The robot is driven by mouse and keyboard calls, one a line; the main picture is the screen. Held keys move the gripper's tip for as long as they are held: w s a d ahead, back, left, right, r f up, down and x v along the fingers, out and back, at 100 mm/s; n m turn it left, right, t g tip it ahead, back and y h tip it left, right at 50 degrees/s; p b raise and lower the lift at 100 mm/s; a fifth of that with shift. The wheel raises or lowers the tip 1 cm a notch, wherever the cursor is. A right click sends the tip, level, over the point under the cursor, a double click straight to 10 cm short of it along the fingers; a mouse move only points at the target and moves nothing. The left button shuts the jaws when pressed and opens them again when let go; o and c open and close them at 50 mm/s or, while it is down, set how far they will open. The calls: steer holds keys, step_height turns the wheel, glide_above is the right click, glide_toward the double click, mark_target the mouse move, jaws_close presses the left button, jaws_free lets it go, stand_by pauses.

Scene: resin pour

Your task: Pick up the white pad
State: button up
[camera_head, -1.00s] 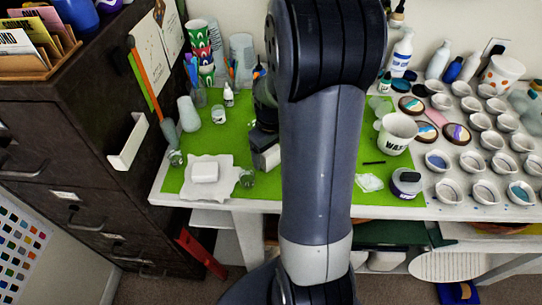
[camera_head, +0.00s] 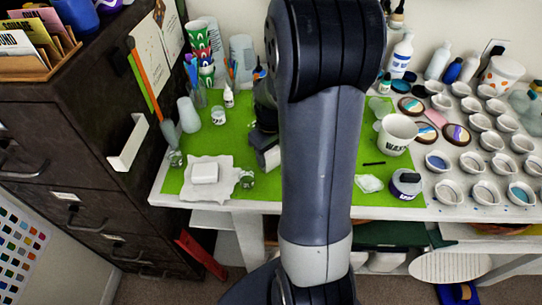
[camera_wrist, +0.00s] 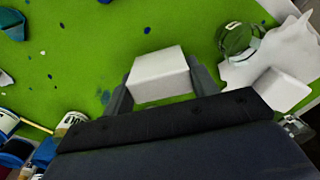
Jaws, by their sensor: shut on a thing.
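My gripper (camera_wrist: 162,85) is shut on a white pad (camera_wrist: 158,72), a pale block held between its two fingers in the wrist view. The green mat shows behind it; I cannot tell whether the pad touches the mat. In the head view my arm hides much of the gripper, and only a small pale part shows beside the arm. A second white block (camera_head: 204,172) lies on a crumpled white sheet (camera_head: 222,190) at the left of the mat. It also shows at the right in the wrist view (camera_wrist: 281,88).
A small clear glass (camera_head: 247,179) stands by the sheet. Cups, bottles and a jar (camera_head: 218,117) stand at the mat's back left. A mug (camera_head: 397,133) and a dark-labelled jar (camera_head: 406,184) stand right of my arm. Several small dishes fill the table's right side.

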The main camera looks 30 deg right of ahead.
mark_target(271, 151)
step_height(271, 151, up, 10)
steer(key=shift+r+b, duration=0.1)
steer(key=shift+b, duration=0.2)
steer(key=o, duration=0.5)
steer(key=c, duration=0.4)
steer(key=shift+o, duration=0.2)
steer(key=shift+w, duration=0.1)
